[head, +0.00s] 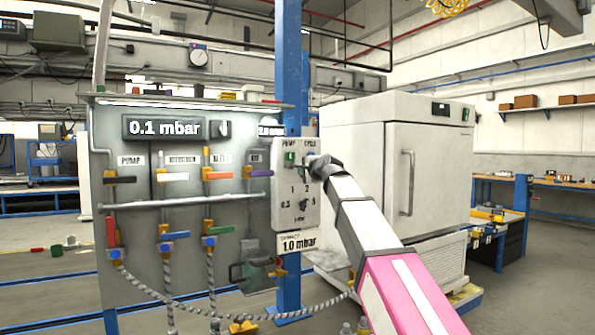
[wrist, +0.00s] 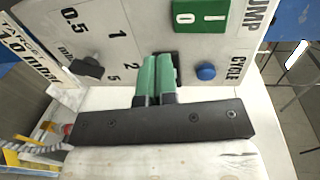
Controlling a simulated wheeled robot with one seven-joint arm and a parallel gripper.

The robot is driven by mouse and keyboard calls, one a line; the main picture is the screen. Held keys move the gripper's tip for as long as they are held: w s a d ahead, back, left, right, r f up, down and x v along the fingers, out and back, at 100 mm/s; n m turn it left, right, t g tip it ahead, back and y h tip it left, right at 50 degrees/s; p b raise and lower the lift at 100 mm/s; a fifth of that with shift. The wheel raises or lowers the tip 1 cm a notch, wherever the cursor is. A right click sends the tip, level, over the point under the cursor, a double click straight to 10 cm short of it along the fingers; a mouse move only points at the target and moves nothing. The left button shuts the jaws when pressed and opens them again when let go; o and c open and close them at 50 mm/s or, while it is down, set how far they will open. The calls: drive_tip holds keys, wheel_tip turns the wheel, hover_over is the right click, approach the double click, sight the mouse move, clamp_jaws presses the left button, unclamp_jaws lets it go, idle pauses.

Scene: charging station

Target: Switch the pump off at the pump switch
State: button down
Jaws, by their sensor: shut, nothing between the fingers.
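The pump switch is a green rocker marked 0 and I (wrist: 200,13) under the word PUMP, at the top of the wrist view. In the head view it is the small green patch (head: 290,158) on the grey control box. My gripper (wrist: 162,58) has its two green fingers together and empty. The fingertips are close to the box face, below and left of the rocker in the wrist view and apart from it in the picture. Contact with the face cannot be told. In the head view my gripper (head: 318,166) is at the box's right side. Which rocker side is pressed is unclear.
A blue button (wrist: 205,72) marked CYCLE sits right of my fingers. A black dial knob (wrist: 88,67) with numbers sits to their left. The valve panel (head: 130,260) with coloured handles stands left of the box; its display (head: 163,128) reads 0.1 mbar. A white oven (head: 355,140) stands behind.

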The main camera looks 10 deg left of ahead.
drive_tip(key=s+d+f, duration=0.1)
drive_tip(key=s+d, duration=0.3)
drive_tip(key=s, duration=0.2)
drive_tip(key=shift+d, duration=0.25)
drive_tip(key=s+d+f+n+g+h, duration=0.15)
drive_tip(key=d+f, duration=0.35)
drive_tip(key=f, duration=0.7)
drive_tip(key=d+f+n+g+h, duration=0.2)
drive_tip(key=d+f, duration=0.2)
drive_tip(key=f, duration=0.9)
drive_tip(key=s+d+f+n+g+h, duration=0.15)
drive_tip(key=d+f, duration=0.35)
drive_tip(key=f, duration=0.7)
drive_tip(key=s+d+f+n+g+h, duration=0.1)
drive_tip(key=s+d+f+n+g, duration=0.1)
drive_tip(key=s+d+f, duration=0.3)
drive_tip(key=s+d+f+n+g+h, duration=0.1)
drive_tip(key=s+d+f, duration=0.4)
drive_tip(key=f, duration=0.8)
drive_tip(key=s+d+f+n+g+h, duration=0.2)
drive_tip(key=s+d+f+g, duration=0.3)
drive_tip(key=s+f, duration=0.4)
drive_tip(key=shift+s+d+f+n+h, duration=0.3)
drive_tip(key=shift+f+h, duration=0.1)
